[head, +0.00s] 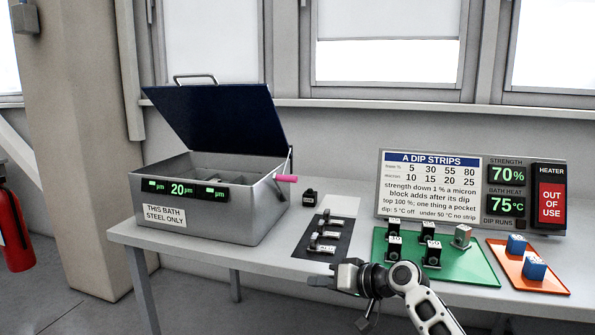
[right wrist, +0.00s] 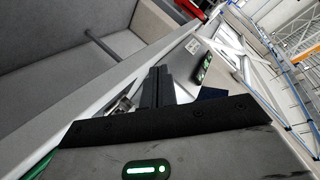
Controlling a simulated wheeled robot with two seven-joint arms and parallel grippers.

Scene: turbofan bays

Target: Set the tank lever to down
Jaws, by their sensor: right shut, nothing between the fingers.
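The tank (head: 225,222) is a grey metal bath on the left of the table, with its dark blue lid (head: 220,122) raised. Its display reads 20 µm between two smaller green readouts. The tank lever has a pink grip (head: 287,178) that sticks out to the right from the tank's right side, roughly level. My right gripper (head: 312,281) is at the table's front edge, in front of the dark mat, to the right of and nearer than the lever, not touching it. Its fingers also show in the right wrist view (right wrist: 156,86), shut and empty. My left gripper is not in view.
A dark mat (head: 312,254) with small metal pieces lies right of the tank, with a small black block (head: 310,198) behind. A green mat (head: 478,270) holds several blocks; an orange tray (head: 552,284) holds blue ones. A sign board (head: 430,205) stands behind.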

